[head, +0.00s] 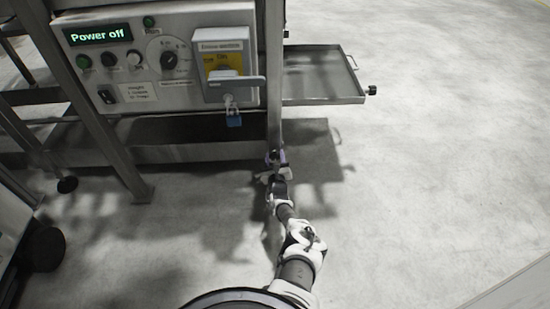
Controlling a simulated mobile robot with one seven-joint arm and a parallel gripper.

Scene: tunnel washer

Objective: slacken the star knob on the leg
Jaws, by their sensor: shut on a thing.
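The leg (274,110) is a grey metal upright at the right end of the machine frame. My gripper (276,160) is at the lower part of this leg, at the far end of my outstretched arm. It is shut on the star knob, which is mostly hidden by the fingers and small in the picture. A little purple-blue shows at the fingertips; I cannot tell whether it belongs to the knob or to my gripper. How far the knob is turned cannot be seen.
The control panel (120,72) reads "Power off". An isolator switch (222,60) with a blue padlock (233,118) is on its right. A metal tray (320,78) juts out to the right, with a black knob (372,90) at its corner. The floor at right is clear.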

